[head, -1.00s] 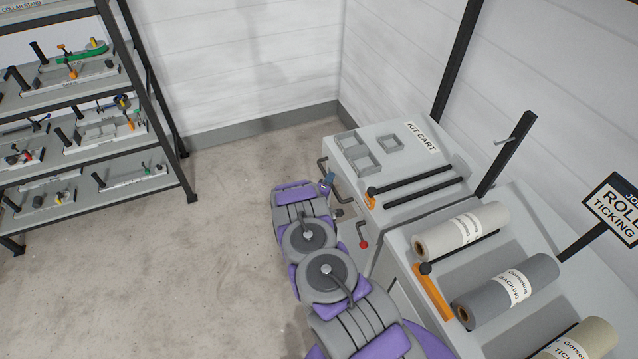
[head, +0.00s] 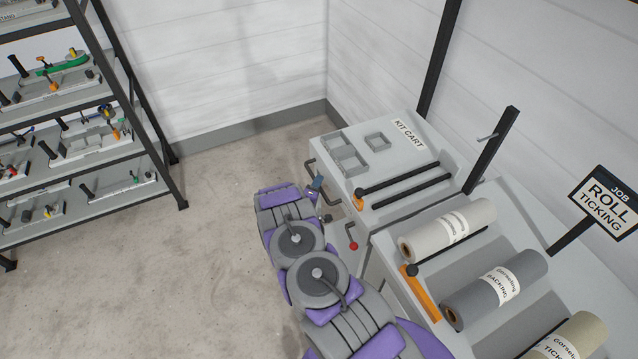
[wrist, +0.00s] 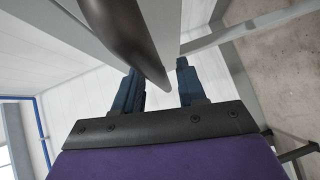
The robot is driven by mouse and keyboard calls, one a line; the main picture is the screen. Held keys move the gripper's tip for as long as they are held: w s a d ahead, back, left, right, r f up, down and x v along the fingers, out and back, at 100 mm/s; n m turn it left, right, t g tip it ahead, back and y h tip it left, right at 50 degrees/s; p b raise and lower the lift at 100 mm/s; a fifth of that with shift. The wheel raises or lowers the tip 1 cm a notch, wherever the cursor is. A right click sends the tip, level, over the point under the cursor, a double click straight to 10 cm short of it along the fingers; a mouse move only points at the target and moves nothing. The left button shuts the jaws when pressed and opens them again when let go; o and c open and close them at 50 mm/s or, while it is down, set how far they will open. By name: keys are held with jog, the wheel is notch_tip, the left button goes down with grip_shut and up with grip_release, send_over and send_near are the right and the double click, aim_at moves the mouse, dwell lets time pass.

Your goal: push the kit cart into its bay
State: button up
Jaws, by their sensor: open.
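The kit cart (head: 428,167) is a grey box with a label and shallow trays on top. It stands near the back corner, against the right wall and beside the roll rack. A dark bar handle (head: 310,170) sticks out of its left side. My gripper (head: 317,186) is at that handle, partly hidden by my arm. In the wrist view my gripper (wrist: 160,82) has its two blue fingers apart, and a dark bar (wrist: 122,38) passes between or just over them. I cannot tell whether they touch it. The bay's limits are not clear.
A roll rack (head: 540,235) with several fabric rolls stands close at the right, with a "ROLL TICKING" sign (head: 606,204). A red-knobbed lever (head: 353,245) is below my gripper. A shelf unit (head: 165,160) stands at the left. The floor (head: 215,230) between is clear.

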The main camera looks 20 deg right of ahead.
jog(key=v, duration=1.5)
jog(key=shift+s+a+p, duration=0.25)
jog(key=shift+a+p, duration=0.1)
jog(key=shift+p, duration=0.05)
jog(key=shift+w+a, duration=0.1)
